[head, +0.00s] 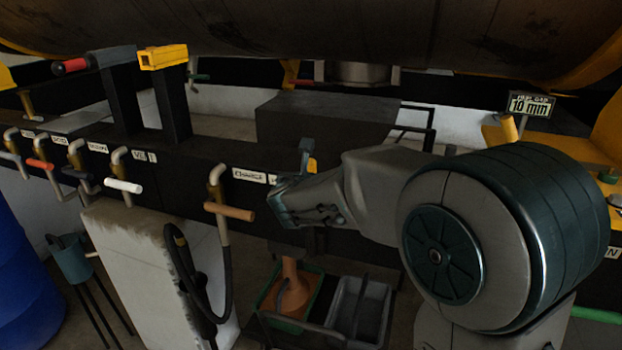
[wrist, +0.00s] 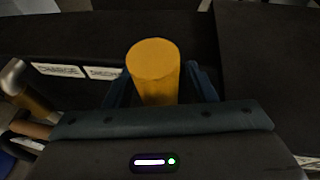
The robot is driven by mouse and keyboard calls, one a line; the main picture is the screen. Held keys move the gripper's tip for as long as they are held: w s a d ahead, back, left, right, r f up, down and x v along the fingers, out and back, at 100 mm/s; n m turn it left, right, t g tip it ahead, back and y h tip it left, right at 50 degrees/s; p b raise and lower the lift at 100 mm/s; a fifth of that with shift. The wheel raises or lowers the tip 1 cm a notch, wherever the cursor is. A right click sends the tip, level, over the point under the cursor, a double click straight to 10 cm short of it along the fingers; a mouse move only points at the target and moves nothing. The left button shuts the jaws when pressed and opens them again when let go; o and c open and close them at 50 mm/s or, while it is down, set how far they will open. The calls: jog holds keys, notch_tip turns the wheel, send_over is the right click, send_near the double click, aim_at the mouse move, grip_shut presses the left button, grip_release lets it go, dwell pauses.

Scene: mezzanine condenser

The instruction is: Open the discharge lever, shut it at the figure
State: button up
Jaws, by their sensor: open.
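A yellow cylindrical handle (wrist: 153,72) stands between the two fingers of my gripper (wrist: 158,85) in the wrist view. I take it for the discharge lever, but its label is not legible. In the head view a small yellow part (head: 312,165) of it shows behind my gripper (head: 290,178), and the rest is hidden. My gripper is open, with one finger on each side of the handle. I cannot tell whether either finger touches it. A small sign (head: 530,106) at the right of the head view reads "10 min", with a smaller line above it.
A row of taps with coloured handles, among them an orange-brown one (head: 229,211), runs along the dark beam left of my gripper. A black hose (head: 228,270) hangs there. Below stand a green bin (head: 318,277) and a grey bin (head: 375,310). A large tank (head: 330,30) hangs overhead.

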jog(key=v, duration=1.3)
jog(key=shift+s+b, duration=0.15)
jog(key=shift+b, duration=0.15)
jog(key=shift+r, duration=0.1)
